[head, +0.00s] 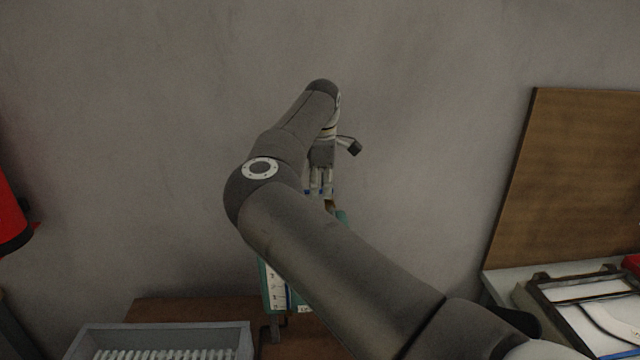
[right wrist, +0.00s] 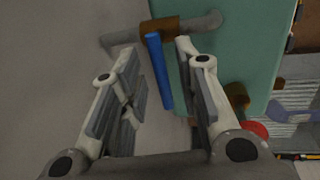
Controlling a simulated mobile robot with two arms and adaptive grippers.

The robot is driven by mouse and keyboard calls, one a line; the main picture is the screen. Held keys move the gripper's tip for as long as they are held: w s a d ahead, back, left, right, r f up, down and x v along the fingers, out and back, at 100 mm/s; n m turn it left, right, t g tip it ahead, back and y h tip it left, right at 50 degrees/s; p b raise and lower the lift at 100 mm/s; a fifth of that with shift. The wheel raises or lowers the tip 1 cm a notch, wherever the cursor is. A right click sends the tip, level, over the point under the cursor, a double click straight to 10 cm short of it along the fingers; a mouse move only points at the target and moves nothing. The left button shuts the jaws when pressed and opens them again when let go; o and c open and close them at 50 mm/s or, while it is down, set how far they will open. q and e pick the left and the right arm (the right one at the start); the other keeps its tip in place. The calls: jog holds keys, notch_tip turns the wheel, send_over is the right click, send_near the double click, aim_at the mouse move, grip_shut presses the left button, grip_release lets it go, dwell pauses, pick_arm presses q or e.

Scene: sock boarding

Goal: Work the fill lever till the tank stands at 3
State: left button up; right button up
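A teal tank unit (head: 306,299) stands against the wall, mostly hidden behind my right arm. Its white numbered scale (head: 274,287) shows in part; I cannot read the level for certain. My right gripper (head: 320,191) points down above the unit. In the right wrist view my right gripper (right wrist: 157,55) is open, with a blue lever (right wrist: 159,72) between its fingers and a visible gap on both sides. The lever hangs from a brown collar (right wrist: 160,31) beside the teal body (right wrist: 235,55). My left gripper is not in view.
A grey crate (head: 160,334) with white ribbed contents stands at lower left on a brown tabletop (head: 190,309). A red object (head: 10,215) is at the left edge. A brown board (head: 570,170) leans at right above a tray (head: 590,305). A red knob (right wrist: 255,129) shows low on the unit.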

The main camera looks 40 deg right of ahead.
grip_shut()
jog(key=shift+f+n+b, duration=0.1)
jog(key=shift+n+b, duration=0.4)
jog(key=shift+b, duration=0.1)
jog(key=shift+s+a+r+n+t+b, duration=0.1)
jog(key=shift+s+n+t+b, duration=0.15)
jog(key=shift+n, duration=0.3)
jog(key=shift+s+r+n+t+b, duration=0.1)
jog(key=shift+n+b, duration=0.2)
jog(key=shift+n, duration=0.25)
jog(key=shift+y, duration=0.3)
jog(key=shift+o, duration=1)
grip_release()
